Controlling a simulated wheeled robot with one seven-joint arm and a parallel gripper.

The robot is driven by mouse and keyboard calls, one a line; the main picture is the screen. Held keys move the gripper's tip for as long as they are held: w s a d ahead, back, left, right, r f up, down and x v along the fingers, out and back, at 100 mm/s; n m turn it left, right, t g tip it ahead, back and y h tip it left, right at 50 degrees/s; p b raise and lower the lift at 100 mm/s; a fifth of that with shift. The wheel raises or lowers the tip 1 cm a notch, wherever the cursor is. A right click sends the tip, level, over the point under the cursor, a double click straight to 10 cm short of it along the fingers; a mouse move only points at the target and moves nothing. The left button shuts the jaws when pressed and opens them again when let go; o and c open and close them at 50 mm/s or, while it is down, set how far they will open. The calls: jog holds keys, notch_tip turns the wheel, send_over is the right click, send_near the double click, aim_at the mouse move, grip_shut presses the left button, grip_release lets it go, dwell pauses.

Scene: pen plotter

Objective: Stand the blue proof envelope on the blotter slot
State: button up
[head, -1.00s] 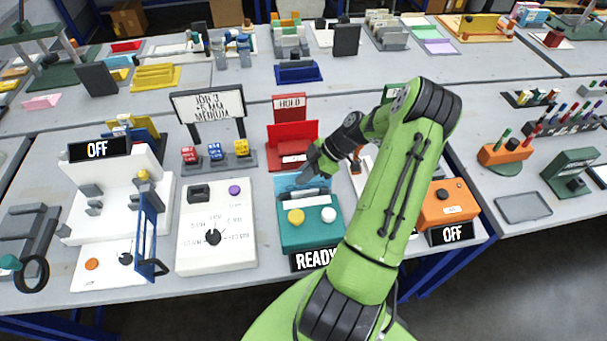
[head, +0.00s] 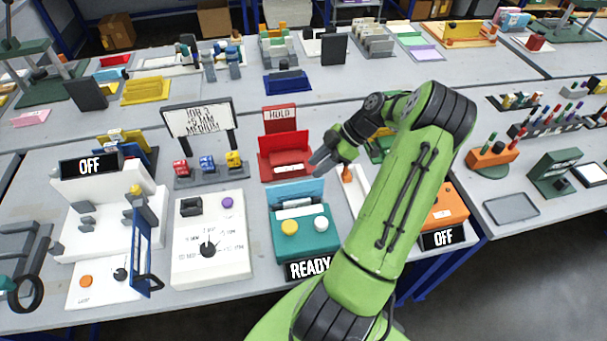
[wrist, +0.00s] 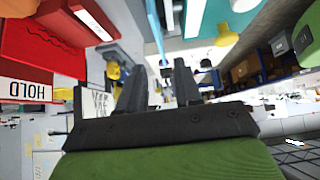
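My gripper (head: 318,160) hangs above the front table, between the teal READY machine (head: 305,246) and the red HOLD stand (head: 284,158). In the wrist view, its two dark fingers (wrist: 158,85) stand apart with nothing visible between them. The READY machine has a light blue upright panel, a white strip, and yellow and white knobs. I cannot pick out a blue proof envelope or a blotter slot for certain. A small blue block (head: 207,163) sits between red and yellow ones under the job sign. A blue holder (head: 288,84) stands on the table behind.
A white dial box (head: 210,260) and a white machine marked OFF (head: 110,210) stand left. An orange unit (head: 447,207), partly behind my arm, is also marked OFF. The HOLD stand also shows close in the wrist view (wrist: 45,55).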

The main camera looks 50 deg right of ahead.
jog(key=shift+v, duration=0.95)
jog(key=w+a+r+m+g+h, duration=0.1)
jog(key=a+r+m+g+h, duration=0.1)
jog(key=a+r, duration=0.55)
jog(key=w+a+r+m+g+h, duration=0.1)
jog(key=w+a+r+m+h, duration=0.3)
jog(key=a, duration=0.7)
jog(key=s+a+r+m+t, duration=0.2)
jog(key=s+a, duration=0.3)
jog(key=s, duration=0.3)
jog(key=s+a+r+m+t, duration=0.2)
jog(key=s+a+r+m, duration=0.1)
jog(key=s+a, duration=0.3)
jog(key=shift+s+r+h, duration=0.4)
jog(key=shift+s+r, duration=0.1)
jog(key=shift+s, duration=0.55)
